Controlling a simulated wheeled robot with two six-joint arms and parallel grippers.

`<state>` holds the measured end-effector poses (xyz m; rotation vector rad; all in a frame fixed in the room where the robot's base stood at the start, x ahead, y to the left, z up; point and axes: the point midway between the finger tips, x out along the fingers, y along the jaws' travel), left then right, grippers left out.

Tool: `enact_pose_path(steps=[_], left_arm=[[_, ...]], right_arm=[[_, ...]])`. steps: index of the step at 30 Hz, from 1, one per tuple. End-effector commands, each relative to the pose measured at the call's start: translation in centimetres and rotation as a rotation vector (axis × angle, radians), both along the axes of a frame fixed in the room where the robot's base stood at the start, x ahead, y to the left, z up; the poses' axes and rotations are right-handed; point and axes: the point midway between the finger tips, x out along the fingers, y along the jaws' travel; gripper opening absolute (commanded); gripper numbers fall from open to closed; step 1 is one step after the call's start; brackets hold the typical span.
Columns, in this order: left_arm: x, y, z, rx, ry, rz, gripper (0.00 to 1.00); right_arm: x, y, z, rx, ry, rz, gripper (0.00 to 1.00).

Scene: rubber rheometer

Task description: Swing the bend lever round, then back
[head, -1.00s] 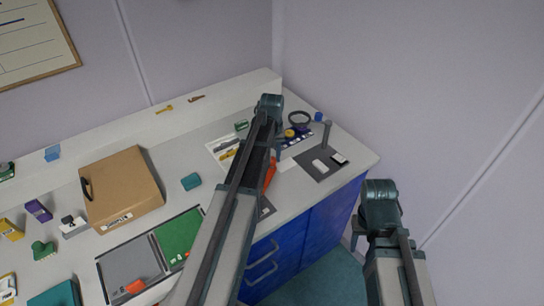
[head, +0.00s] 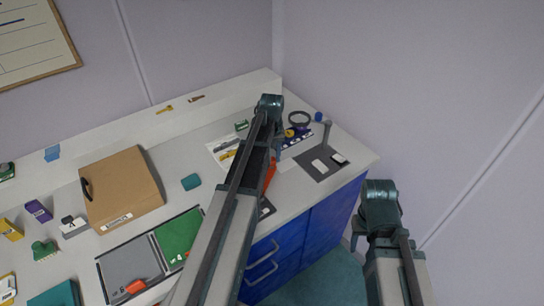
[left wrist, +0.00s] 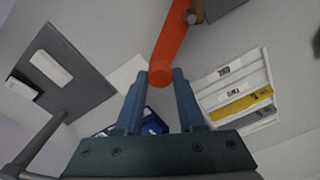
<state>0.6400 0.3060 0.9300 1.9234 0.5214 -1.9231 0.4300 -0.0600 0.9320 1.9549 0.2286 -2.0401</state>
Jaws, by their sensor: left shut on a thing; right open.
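The bend lever is an orange-red bar (left wrist: 172,42). In the left wrist view it runs down from a dark base with a pale round knob at the top. My left gripper (left wrist: 160,78) is shut on the lever's free end, with one finger on each side. In the head view a short part of the orange lever (head: 270,174) shows beside my left forearm, which hides the rest and the left gripper's fingers. My right gripper (head: 356,238) is low at the right, off the bench and apart from the lever; its fingers are mostly hidden.
A dark grey plate with a post (head: 325,160) stands on the bench's right end. A dark ring (head: 299,119) is behind it. A white card with yellow and dark pieces (left wrist: 238,92) lies beside the lever. A brown case (head: 122,187) and green-grey tray (head: 128,262) are left.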

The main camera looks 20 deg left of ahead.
Motion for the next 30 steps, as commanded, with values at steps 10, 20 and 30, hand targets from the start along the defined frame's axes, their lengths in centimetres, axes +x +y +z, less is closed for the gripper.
enact_pose_path(steps=[10,20,30], left_arm=[[-0.1,0.0,0.0,0.000,0.001,-0.001,0.00],[-0.1,-1.4,0.0,0.000,0.001,-0.112,0.00],[-1.0,-5.0,0.0,0.000,0.001,-0.412,0.00]], right_arm=[[0.0,0.0,0.0,0.000,0.000,0.000,0.50],[0.0,0.0,0.0,0.000,0.000,0.000,0.50],[0.0,0.0,0.0,0.000,0.000,0.000,0.50]])
